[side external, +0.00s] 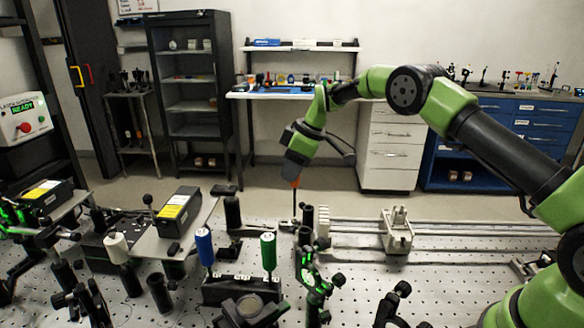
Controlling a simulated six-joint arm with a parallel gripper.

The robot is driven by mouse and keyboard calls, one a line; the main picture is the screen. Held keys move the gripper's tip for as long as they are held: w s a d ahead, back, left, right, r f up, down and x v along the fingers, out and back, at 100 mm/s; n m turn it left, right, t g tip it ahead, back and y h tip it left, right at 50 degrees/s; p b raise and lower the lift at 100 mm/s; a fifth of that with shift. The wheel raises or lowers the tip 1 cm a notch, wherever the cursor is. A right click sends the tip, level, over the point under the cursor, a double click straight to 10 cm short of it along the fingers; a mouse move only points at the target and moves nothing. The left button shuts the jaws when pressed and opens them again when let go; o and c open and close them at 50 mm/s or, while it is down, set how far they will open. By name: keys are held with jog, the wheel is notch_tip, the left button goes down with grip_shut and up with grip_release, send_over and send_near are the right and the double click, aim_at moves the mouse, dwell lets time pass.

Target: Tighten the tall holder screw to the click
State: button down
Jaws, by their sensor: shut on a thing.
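My gripper (297,170) is shut on the orange handle of a screwdriver (295,184). The screwdriver hangs upright with its thin dark shaft pointing down. Its lower end is among the dark posts on the perforated bench (365,280), beside a black post holder (305,237). I cannot tell which holder is the tall one. The holder screw is too small to make out, and I cannot tell whether the screwdriver tip touches it.
A black rack (240,290) in front holds a blue-handled driver (204,246) and a green-handled driver (268,251). A rail with a pale carriage (397,231) lies right. Yellow-labelled boxes (178,212) stand left.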

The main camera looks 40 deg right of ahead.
jog(key=shift+f, duration=0.75)
